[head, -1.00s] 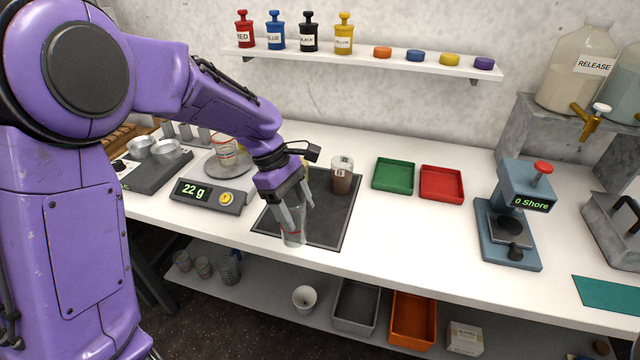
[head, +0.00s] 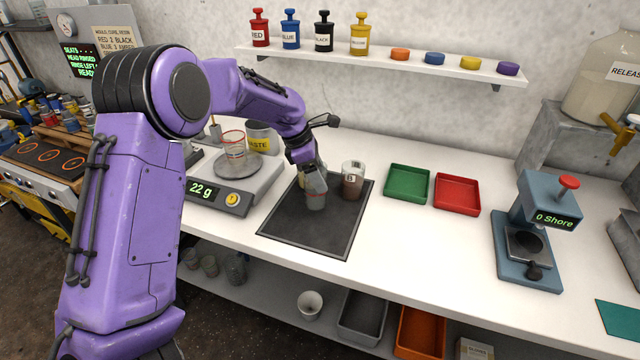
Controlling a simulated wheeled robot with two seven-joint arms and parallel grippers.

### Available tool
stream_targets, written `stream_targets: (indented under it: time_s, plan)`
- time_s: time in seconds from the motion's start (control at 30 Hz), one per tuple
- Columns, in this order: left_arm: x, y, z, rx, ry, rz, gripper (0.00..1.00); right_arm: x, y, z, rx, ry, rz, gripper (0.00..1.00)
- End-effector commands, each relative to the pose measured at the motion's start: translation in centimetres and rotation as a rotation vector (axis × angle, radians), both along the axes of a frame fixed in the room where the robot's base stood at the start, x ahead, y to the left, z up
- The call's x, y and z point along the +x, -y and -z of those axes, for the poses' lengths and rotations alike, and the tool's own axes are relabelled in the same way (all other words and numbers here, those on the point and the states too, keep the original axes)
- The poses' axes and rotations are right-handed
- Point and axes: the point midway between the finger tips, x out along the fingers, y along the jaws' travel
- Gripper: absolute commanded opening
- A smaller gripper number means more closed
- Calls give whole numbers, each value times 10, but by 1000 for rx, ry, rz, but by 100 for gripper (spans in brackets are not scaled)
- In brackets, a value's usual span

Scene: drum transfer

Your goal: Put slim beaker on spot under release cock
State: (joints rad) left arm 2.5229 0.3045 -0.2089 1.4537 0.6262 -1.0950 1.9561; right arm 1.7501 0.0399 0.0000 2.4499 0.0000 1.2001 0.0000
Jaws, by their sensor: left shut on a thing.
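My left gripper (head: 314,180) is shut on a slim clear beaker (head: 316,200), over the black mat (head: 300,232). The gripper hides the upper part of the beaker, and I cannot tell whether its base touches the mat. The RELEASE jar (head: 598,92) stands on a grey stand at the far right. Its brass release cock (head: 618,138) points down at the right picture edge. The spot under the cock is not clearly visible. My right gripper is not in view.
A cup with dark contents (head: 353,182) stands right of the beaker on the mat. A scale (head: 216,198) reading 22 g holds another beaker (head: 234,146). Green (head: 407,183) and red (head: 457,194) trays and the Shore tester (head: 540,225) stand to the right. White table shows between them.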

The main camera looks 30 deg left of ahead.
Motion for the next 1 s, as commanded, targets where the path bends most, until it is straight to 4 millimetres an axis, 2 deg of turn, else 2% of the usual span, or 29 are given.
stream_targets:
  time_s: [0.1, 0.27, 0.57, 0.6, 0.67, 1.0]
  plan:
    - [6, -1, 12, -1, -2, 0, 36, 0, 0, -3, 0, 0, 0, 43]
    - [5, 0, 36, -1, -1, 1, 36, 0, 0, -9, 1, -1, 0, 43]
    - [5, 0, 39, 0, 0, 2, 36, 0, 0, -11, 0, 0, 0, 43]
    - [5, 0, 40, 0, 0, 2, 75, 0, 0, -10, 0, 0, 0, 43]
    - [5, 0, 40, 0, 1, 2, 91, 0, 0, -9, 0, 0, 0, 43]
    - [5, 0, 35, 0, 2, 2, 91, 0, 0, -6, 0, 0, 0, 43]
